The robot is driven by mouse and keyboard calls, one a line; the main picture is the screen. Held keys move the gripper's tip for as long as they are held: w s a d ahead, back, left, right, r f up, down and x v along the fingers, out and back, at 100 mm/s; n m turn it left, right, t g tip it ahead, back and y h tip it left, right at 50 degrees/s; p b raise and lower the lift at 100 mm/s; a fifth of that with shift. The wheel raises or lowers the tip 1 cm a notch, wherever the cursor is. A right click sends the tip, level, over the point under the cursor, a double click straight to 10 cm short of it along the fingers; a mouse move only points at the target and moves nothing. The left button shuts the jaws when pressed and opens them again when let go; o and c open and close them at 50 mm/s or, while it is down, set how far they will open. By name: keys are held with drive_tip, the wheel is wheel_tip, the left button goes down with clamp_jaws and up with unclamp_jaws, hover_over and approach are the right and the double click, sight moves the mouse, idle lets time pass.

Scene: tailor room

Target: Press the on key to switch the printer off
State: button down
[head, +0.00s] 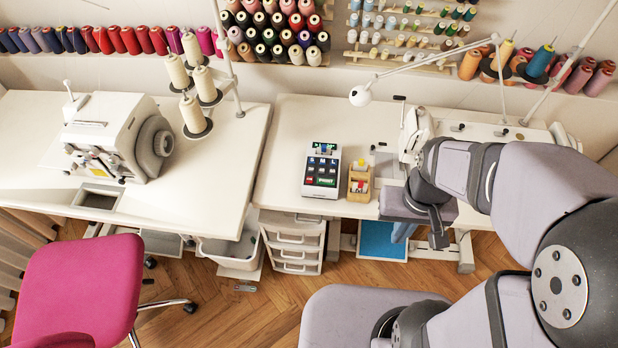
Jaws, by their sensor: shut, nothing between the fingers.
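The printer (337,152) is a small white device on the right-hand table, with a dark keypad face of coloured keys and a small blue display at its top. A red key and green keys show in its lower part. The key labels are too small to read, so I cannot tell which is the on key. My gripper (438,240) is shut and empty, to the right of the printer and near the table's front edge, apart from it. My own arm reaches in from the right.
A wooden box (359,196) with small items stands just right of the printer. The white table (280,190) is clear left of the printer. A sewing machine (415,130) stands behind my arm. A thin lamp (361,95) hangs over the table's back.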

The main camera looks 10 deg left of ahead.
idle(0.8)
drive_tip(key=s+a+f+n+g+h+p, duration=0.1)
drive_tip(key=s+a+f+n+g+p, duration=0.1)
drive_tip(key=s+f+n+g+p, duration=0.25)
drive_tip(key=w+a+f+n+t, duration=0.4)
drive_tip(key=w+f, duration=0.6)
drive_tip(key=w+a+r+n+t+y, duration=0.3)
drive_tip(key=w+a+r+n, duration=0.1)
drive_tip(key=w+a, duration=0.3)
drive_tip(key=w+a+r+n+t+y, duration=0.4)
drive_tip(key=w+a, duration=0.3)
drive_tip(key=w, duration=0.3)
drive_tip(key=shift+a+n, duration=0.25)
drive_tip(key=shift+n, duration=0.2)
